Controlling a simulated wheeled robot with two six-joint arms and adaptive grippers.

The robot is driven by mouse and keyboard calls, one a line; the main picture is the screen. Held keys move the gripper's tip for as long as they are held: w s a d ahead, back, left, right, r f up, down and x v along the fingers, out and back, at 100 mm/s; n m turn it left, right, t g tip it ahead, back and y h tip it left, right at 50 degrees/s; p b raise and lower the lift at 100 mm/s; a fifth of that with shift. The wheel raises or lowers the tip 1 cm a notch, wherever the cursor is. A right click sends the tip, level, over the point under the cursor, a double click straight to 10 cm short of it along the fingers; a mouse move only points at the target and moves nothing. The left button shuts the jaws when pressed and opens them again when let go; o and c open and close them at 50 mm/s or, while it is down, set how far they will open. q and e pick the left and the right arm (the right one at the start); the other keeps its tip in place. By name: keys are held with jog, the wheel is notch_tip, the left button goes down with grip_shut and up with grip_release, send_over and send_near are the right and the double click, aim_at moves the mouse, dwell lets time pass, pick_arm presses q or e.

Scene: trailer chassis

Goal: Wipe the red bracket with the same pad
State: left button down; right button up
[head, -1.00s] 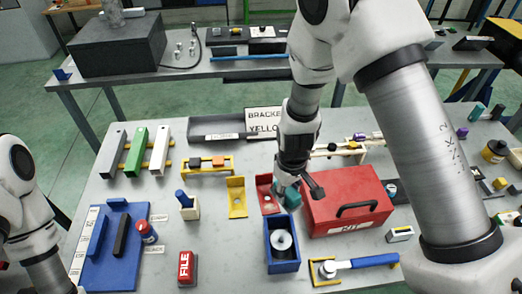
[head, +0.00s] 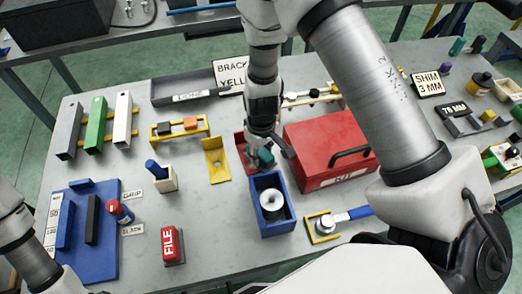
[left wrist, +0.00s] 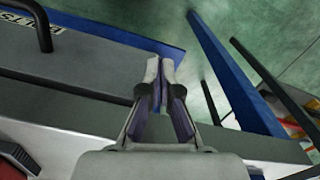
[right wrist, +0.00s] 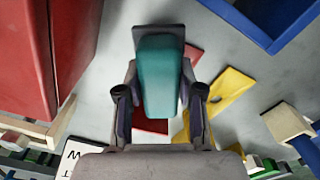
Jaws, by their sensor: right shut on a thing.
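My right gripper (right wrist: 158,90) is shut on a teal pad (right wrist: 158,75) with a dark plate at its far end. In the head view the right gripper (head: 258,150) is over the red bracket (head: 241,148), which it partly hides. In the right wrist view red parts of the bracket (right wrist: 150,125) show on both sides of the pad. I cannot tell whether pad and bracket touch. My left gripper (left wrist: 160,80) has its fingertips close together with nothing visible between them; it is outside the head view.
A yellow bracket (head: 216,168) stands just left of the red one. A red kit box (head: 322,140) is close on the right. A blue box (head: 264,222) with a pale roll is in front. A BRACKET/YELLOW sign (head: 231,75) and grey tray (head: 165,92) are behind.

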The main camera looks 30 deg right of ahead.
jog(key=shift+s+r, duration=0.15)
jog(key=shift+s, duration=0.05)
jog(key=shift+w, duration=0.2)
jog(key=shift+s+f, duration=0.1)
jog(key=shift+f, duration=0.25)
jog(key=shift+f+b, duration=0.75)
jog(key=shift+b, duration=0.2)
